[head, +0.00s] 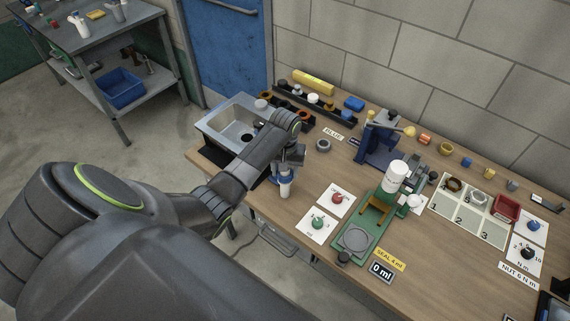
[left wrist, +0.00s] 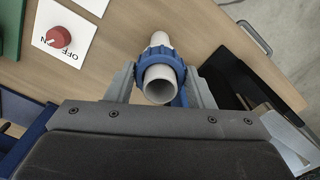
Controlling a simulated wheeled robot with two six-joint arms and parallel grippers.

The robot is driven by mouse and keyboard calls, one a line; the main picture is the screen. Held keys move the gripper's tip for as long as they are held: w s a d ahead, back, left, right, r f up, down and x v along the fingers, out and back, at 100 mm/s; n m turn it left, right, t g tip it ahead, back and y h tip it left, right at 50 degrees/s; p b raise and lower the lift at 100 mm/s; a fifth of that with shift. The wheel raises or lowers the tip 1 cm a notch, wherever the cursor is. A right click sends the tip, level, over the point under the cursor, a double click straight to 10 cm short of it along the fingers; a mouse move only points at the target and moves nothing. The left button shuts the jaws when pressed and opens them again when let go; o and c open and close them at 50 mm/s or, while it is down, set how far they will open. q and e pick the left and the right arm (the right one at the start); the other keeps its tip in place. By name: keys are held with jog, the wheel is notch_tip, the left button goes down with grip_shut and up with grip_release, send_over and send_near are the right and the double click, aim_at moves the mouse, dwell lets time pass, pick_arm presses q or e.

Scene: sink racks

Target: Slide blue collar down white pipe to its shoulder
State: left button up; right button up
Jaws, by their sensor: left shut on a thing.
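A white pipe (head: 285,190) stands near the table's front left edge. In the left wrist view, the open end of the white pipe (left wrist: 159,84) faces the camera. The blue collar (left wrist: 160,55) is around the pipe, with pipe showing on both sides of it. The collar also shows in the head view (head: 284,178), just under my left gripper (head: 288,167). In the left wrist view, my left gripper (left wrist: 162,76) has one finger on each side of the collar and is shut on it. The pipe's shoulder cannot be made out. My right gripper is out of view.
A metal sink (head: 228,122) is left of the pipe. Cards with a red knob (head: 337,197) and a green knob (head: 317,223) lie to the right. A green fixture (head: 357,240) with a white bottle (head: 396,175) stands beyond them. Wood between is clear.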

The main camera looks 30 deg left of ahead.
pick_arm(q)
jog(key=shift+f, duration=0.4)
jog(key=o, duration=1)
